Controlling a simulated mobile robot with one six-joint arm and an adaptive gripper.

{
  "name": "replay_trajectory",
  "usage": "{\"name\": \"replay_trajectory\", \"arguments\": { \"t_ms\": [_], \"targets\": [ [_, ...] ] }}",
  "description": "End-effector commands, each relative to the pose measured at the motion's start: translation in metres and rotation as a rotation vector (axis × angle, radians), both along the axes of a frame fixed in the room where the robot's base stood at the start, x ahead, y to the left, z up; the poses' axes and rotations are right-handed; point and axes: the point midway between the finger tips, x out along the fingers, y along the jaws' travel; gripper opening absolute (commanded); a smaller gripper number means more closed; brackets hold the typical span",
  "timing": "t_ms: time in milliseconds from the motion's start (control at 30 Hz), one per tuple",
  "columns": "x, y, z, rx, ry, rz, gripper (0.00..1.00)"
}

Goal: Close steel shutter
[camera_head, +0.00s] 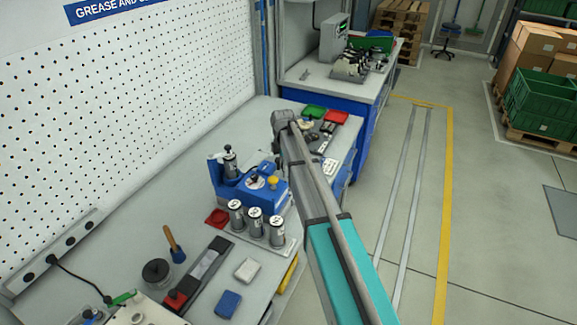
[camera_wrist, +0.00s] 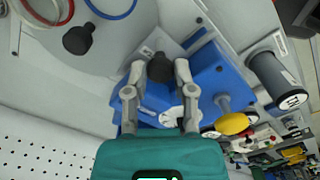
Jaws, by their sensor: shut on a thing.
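In the wrist view my gripper (camera_wrist: 159,74) is shut on a black knob (camera_wrist: 158,68), with one finger on each side of it. The knob stands at the edge of a blue unit (camera_wrist: 205,70), beside a pale grey plate. I cannot tell for sure whether this plate is the steel shutter. The blue unit also shows on the bench in the head view (camera_head: 224,186), with a yellow knob (camera_head: 272,181) on it. My gripper cannot be made out in the head view, where my arm crosses the right side of the bench.
Several metal canisters (camera_head: 255,220) stand close in front of the blue unit. Nearer on the bench (camera_head: 205,225) are a brush (camera_head: 175,245), a blue block (camera_head: 228,303) and a white block (camera_head: 248,270). A perforated wall (camera_head: 110,110) bounds the left.

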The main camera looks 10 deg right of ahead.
Motion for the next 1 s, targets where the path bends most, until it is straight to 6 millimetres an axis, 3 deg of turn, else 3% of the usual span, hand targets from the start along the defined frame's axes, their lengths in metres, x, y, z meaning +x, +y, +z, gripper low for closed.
{"name": "replay_trajectory", "arguments": {
  "t_ms": [267,300,500,1000],
  "targets": [
    [0.0043,0.005,0.0002,0.006,-0.007,0.0,0.0],
    [0.0046,0.0053,0.0002,0.006,-0.008,0.001,0.35],
    [0.0042,0.0048,0.0002,0.005,-0.007,0.001,0.68],
    [0.0,0.0004,0.0,0.004,-0.003,0.0,0.68]
  ]
}}
